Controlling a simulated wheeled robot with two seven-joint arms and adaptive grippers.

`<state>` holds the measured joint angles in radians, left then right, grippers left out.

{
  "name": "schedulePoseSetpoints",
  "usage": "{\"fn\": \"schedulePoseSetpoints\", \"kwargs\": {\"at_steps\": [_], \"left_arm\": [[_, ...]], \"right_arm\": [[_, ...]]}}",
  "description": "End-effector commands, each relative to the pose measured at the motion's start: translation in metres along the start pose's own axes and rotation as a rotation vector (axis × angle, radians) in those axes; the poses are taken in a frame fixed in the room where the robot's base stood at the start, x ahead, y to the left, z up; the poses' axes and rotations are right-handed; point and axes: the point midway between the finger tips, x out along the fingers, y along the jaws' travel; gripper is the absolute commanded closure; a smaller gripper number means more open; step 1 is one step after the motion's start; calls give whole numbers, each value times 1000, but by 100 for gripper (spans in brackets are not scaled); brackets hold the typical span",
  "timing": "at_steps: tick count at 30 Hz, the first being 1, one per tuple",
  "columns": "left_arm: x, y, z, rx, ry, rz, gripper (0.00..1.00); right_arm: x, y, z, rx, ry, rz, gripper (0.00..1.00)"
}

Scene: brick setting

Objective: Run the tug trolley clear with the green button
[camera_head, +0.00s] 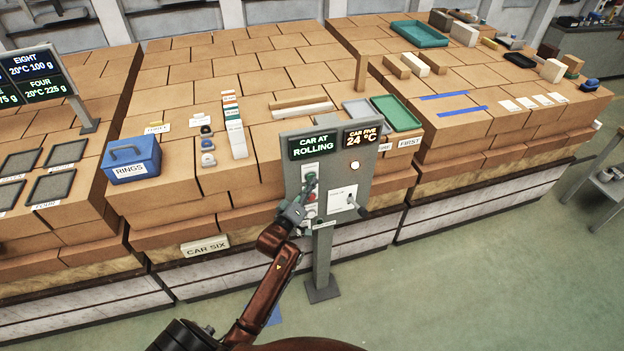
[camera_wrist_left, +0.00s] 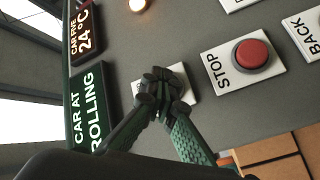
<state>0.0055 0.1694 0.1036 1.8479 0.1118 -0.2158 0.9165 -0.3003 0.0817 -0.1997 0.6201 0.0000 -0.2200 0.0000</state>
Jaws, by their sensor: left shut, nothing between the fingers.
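The grey control panel (camera_head: 372,172) stands on a post in front of the stacked brick cars. Its left display (camera_head: 311,146) reads CAR AT ROLLING, and its right display (camera_head: 362,136) reads CAR FIVE 24 °C. My left gripper (camera_head: 311,179) is shut and empty, its fingertips in front of the panel's upper white plate. In the left wrist view the closed fingertips (camera_wrist_left: 164,84) cover the middle of a white plate (camera_wrist_left: 190,86). The button there is hidden, and contact cannot be told. The red STOP button (camera_wrist_left: 251,55) is beside it, clear of the fingers. My right gripper is out of view. I cannot single out the trolley.
A BACK plate (camera_wrist_left: 306,34) lies beyond STOP. A lit lamp (camera_head: 355,165) and a lever (camera_head: 358,207) are on the panel's right half. A blue RINGS box (camera_head: 133,158) and a green tray (camera_head: 396,113) lie on the bricks. The green floor (camera_head: 470,270) is open at right.

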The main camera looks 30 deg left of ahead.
Motion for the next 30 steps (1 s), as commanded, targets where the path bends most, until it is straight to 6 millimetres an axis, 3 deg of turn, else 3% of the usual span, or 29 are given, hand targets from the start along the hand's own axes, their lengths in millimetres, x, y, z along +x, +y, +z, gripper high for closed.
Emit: {"fn": "schedulePoseSetpoints", "kwargs": {"at_steps": [8,20,30], "left_arm": [[-10,8,5,0,1,-1,100],[-12,9,8,0,-1,-1,100],[-34,25,23,-3,-1,-2,100]], "right_arm": [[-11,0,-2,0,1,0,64],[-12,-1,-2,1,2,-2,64],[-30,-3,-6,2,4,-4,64]]}}
